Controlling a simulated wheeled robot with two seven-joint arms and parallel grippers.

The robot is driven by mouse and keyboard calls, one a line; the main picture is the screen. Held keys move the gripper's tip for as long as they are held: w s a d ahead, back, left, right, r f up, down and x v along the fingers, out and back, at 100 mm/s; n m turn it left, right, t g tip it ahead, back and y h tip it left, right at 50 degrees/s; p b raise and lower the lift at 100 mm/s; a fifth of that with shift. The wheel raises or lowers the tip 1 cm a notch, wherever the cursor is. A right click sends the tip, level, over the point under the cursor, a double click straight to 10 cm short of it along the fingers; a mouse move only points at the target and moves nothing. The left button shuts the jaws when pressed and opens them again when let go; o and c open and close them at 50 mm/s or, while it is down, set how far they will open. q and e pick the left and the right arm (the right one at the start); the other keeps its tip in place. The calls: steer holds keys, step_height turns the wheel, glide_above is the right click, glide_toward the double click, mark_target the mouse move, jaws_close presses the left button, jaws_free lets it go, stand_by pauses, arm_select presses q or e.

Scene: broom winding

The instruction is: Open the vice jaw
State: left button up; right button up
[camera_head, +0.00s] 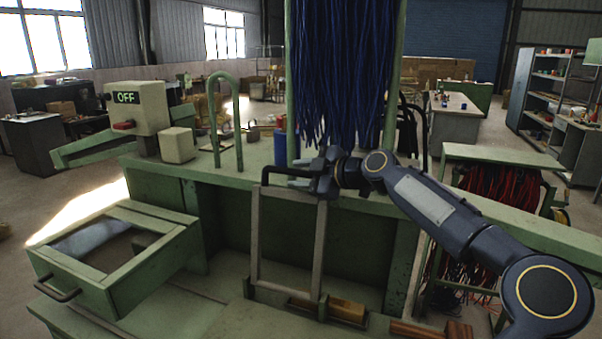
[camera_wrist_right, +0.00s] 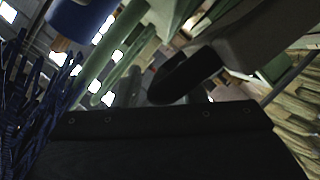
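My right gripper (camera_head: 300,173) comes in from the right over the green bench (camera_head: 390,203), below the hanging blue bristles (camera_head: 345,70). Its fingertips point left, close to a curved black handle (camera_head: 275,171) at the top of an upright grey frame (camera_head: 318,250). I cannot tell whether they touch it or are closed on it. The right wrist view shows a dark rounded piece (camera_wrist_right: 188,76) and blue strands (camera_wrist_right: 30,90) close by. No part is clearly recognizable as the vice jaw. My left gripper is not in view.
An "OFF" control box (camera_head: 138,107) with a red knob and a tapered green arm (camera_head: 80,150) stands at left. A green hoop (camera_head: 238,125) rises from the bench. An open tray with a handle (camera_head: 112,300) juts out at lower left. Red bristles (camera_head: 490,190) hang at right.

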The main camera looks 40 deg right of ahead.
jaws_close()
